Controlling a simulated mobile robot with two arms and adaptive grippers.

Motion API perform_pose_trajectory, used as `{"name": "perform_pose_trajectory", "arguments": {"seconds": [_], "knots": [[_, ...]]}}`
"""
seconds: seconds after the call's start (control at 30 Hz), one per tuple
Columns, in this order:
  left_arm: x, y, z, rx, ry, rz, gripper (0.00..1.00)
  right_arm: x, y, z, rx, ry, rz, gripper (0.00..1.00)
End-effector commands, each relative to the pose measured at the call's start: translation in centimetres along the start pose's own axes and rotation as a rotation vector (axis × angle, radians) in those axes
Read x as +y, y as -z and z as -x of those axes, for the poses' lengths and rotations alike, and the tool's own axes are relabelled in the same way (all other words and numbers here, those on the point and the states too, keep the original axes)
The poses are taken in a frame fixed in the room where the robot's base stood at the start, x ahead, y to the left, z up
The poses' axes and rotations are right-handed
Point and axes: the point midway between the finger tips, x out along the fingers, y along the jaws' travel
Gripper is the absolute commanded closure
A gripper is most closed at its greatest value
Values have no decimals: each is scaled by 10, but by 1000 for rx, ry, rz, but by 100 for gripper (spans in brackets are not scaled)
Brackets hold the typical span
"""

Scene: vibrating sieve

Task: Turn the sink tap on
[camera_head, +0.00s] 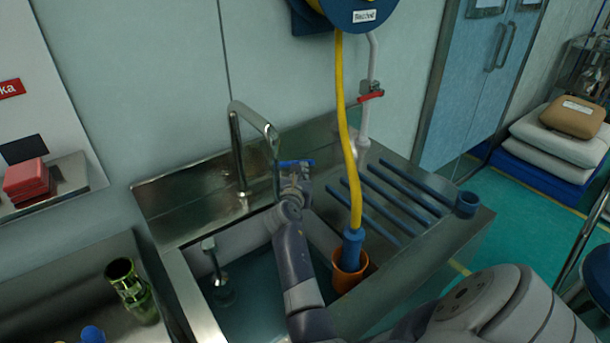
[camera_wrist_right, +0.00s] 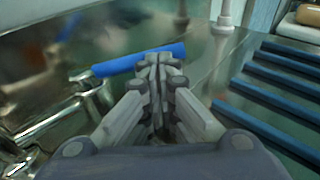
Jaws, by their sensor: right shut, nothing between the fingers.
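The sink tap has a tall, curved metal spout (camera_head: 236,135) standing at the back of the steel sink (camera_head: 178,285). Its blue lever handle (camera_head: 296,163) is to the right of the spout. The lever also shows in the right wrist view (camera_wrist_right: 135,60), running across just beyond my fingertips. My right gripper (camera_head: 293,182) is shut and empty, its tips at or very close to the lever; I cannot tell whether they touch. It also shows in the wrist view (camera_wrist_right: 158,65). No water is visible from the spout. My left gripper is not in view.
A yellow hose (camera_head: 347,130) hangs right of my gripper, its blue nozzle (camera_head: 352,246) in an orange cup (camera_head: 349,272). Blue drain bars (camera_head: 400,192) lie to the right. A red-handled valve (camera_head: 371,96) is on the wall pipe. A green vessel (camera_head: 131,288) stands left.

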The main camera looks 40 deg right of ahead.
Motion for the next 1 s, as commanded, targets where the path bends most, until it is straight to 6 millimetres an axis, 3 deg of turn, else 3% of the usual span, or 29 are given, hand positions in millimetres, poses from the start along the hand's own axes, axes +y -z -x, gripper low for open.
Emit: {"name": "perform_pose_trajectory", "arguments": {"seconds": [0.13, 0.37, 0.73, 1.0], "knots": [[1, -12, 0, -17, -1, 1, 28, 0, 0, 0, 0, 0, -1, 100], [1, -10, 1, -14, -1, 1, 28, 0, -1, 0, 0, -2, 0, 100], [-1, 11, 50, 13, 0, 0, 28, -6, -11, -12, -2, -105, 29, 100], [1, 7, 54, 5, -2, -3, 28, -7, -9, -38, -1, -111, 25, 100]]}}
